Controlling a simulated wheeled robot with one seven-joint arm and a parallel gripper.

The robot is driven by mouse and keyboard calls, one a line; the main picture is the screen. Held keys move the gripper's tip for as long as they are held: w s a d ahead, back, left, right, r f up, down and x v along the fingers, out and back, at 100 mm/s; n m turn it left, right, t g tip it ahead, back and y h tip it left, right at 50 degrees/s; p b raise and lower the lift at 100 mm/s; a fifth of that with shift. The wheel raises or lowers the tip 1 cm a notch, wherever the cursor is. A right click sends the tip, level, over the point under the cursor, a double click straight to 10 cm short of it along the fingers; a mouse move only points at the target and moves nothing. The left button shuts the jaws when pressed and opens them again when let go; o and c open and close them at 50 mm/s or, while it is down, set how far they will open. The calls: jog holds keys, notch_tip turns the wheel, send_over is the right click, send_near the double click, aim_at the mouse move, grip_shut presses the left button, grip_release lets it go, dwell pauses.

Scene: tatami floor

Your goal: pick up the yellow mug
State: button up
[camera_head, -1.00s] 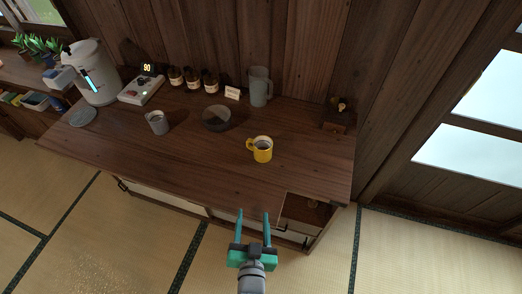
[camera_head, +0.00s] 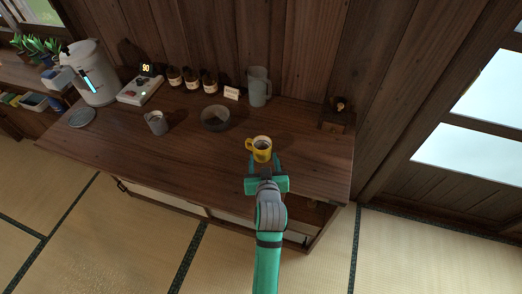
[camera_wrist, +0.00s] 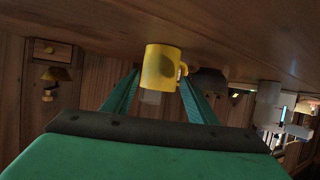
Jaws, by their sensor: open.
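The yellow mug (camera_head: 262,151) stands upright on the dark wooden counter (camera_head: 185,165), near its front right part, with its handle to the left in the head view. It holds something dark. My gripper (camera_head: 264,161) is open and empty just in front of the mug. In the wrist view, the yellow mug (camera_wrist: 160,67) appears upside down, between and beyond the two teal fingers of my gripper (camera_wrist: 158,85), with its handle to the right. I cannot tell whether the fingertips are alongside the mug or just short of it.
Behind the mug stand a dark bowl (camera_head: 215,118), a grey pitcher (camera_head: 258,87) and several brown bottles (camera_head: 192,79). A grey cup (camera_head: 157,123) is to the left. A small wooden box (camera_head: 334,124) is at the back right. The counter right of the mug is clear.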

aim_at(261, 144)
jog(key=x, duration=0.8)
jog(key=shift+r, duration=0.15)
jog(key=c, duration=0.9)
